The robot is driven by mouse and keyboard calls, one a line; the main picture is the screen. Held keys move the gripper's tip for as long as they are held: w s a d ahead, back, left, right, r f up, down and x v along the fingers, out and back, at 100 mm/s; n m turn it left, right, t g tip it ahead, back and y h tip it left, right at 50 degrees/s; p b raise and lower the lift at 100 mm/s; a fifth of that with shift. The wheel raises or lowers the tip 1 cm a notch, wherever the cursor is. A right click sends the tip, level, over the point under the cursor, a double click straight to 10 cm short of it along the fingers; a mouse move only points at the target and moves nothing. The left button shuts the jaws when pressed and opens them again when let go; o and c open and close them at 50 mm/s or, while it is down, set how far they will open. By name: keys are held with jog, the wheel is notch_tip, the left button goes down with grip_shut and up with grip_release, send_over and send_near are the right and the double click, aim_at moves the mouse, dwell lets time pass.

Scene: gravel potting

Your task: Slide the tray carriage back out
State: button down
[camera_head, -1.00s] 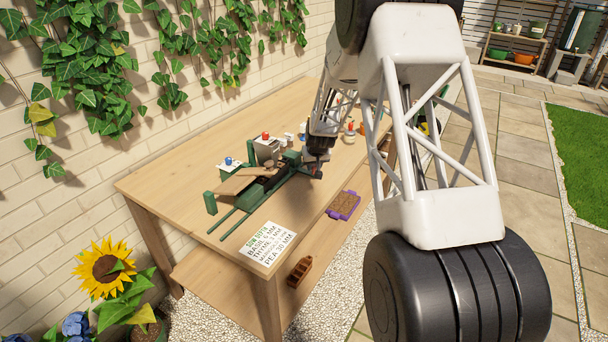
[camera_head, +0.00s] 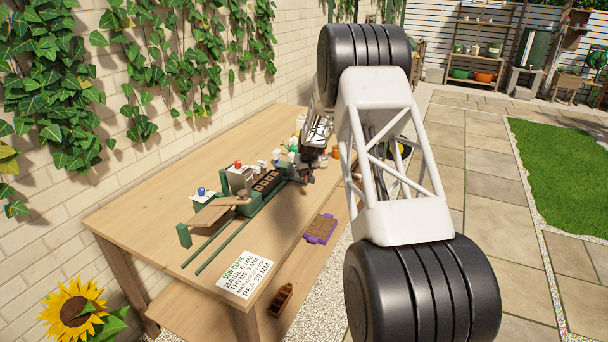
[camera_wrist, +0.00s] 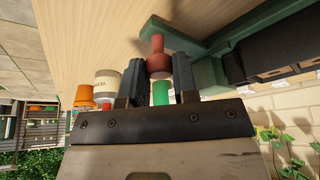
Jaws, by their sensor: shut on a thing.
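The tray carriage (camera_head: 252,208) is a green frame on two long green rails (camera_head: 212,247) on the bench. It carries a dark tray (camera_head: 266,181) with several brown-filled cells, in view beside a grey box with a red top. My gripper (camera_wrist: 159,78) is at the carriage's right end, shut on its red knob (camera_wrist: 157,58). The wrist view shows the knob between both fingers, with the green carriage bar behind it. In the head view the fingertips are small and the knob is hard to make out.
A grey box with a red top (camera_head: 240,178) and a blue-topped unit (camera_head: 202,197) stand behind the rails. Pots crowd behind my gripper.

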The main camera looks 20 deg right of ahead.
jog(key=c, duration=0.9)
grip_release()
jog(key=shift+r, duration=0.1)
jog(key=v, duration=0.7)
jog(key=shift+s+r, duration=0.25)
jog(key=shift+r, duration=0.05)
